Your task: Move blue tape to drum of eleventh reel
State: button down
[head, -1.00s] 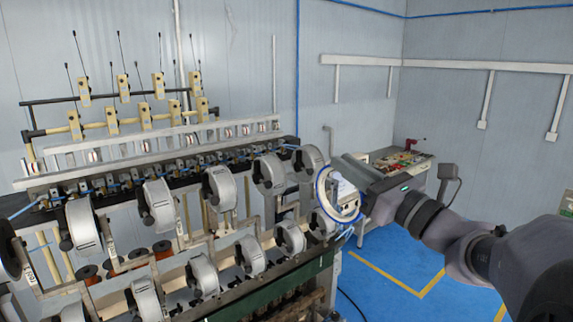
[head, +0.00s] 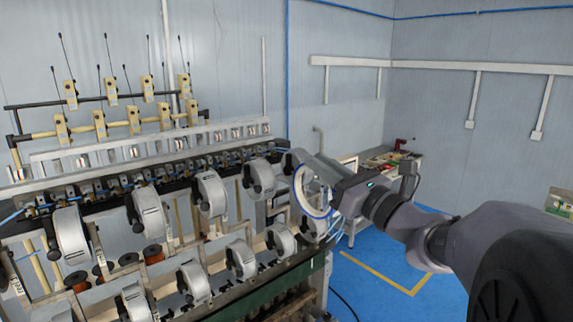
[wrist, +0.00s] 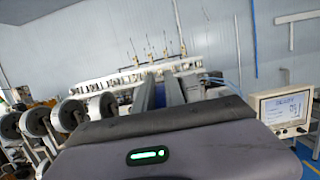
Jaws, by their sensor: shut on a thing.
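The blue tape (head: 311,192), a white ring with a blue rim, stands on edge at the right end of the winder in the head view. My gripper (head: 332,186) is shut on its right side. The tape is close to the farthest upper drum (head: 296,160) and overlaps it in the picture; I cannot tell if they touch. In the wrist view my gripper's fingers (wrist: 158,91) point toward the machine, and the tape cannot be made out there. Grey-white drums stand in an upper row (head: 209,193) and a lower row (head: 241,258); I cannot tell which is the eleventh reel.
Copper spools (head: 153,254) sit behind the drums. Yellow tensioners with thin rods (head: 70,94) rise at the back. A display box (wrist: 284,109) shows at right in the wrist view. The blue floor (head: 385,252) at right is open.

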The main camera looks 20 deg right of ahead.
aim_at(298, 154)
jog(key=shift+w+a+p, duration=0.1)
jog(key=shift+w+a, duration=0.15)
jog(key=shift+w, duration=0.45)
jog(key=shift+w+a+p, duration=0.15)
jog(key=shift+w+a, duration=0.1)
jog(key=shift+w, duration=0.4)
jog(key=shift+w+a+p, duration=0.1)
jog(key=shift+w+a, duration=0.15)
jog(key=shift+w, duration=0.45)
jog(key=w+a+p, duration=0.1)
jog(key=w+a, duration=0.1)
jog(key=w, duration=0.5)
jog(key=shift+w+a+p, duration=0.3)
jog(key=shift+a+p, duration=0.05)
jog(key=shift+d, duration=0.25)
jog(key=shift+w+d, duration=0.25)
jog(key=shift+d, duration=0.4)
jog(key=shift+w+d, duration=0.1)
jog(key=shift+d, duration=0.1)
jog(key=shift+w+d+p, duration=0.2)
jog(key=shift+d+p, duration=0.05)
jog(key=shift+d, duration=0.3)
jog(key=shift+w+d+p, duration=0.2)
jog(key=shift+d, duration=0.3)
jog(key=shift+d, duration=0.2)
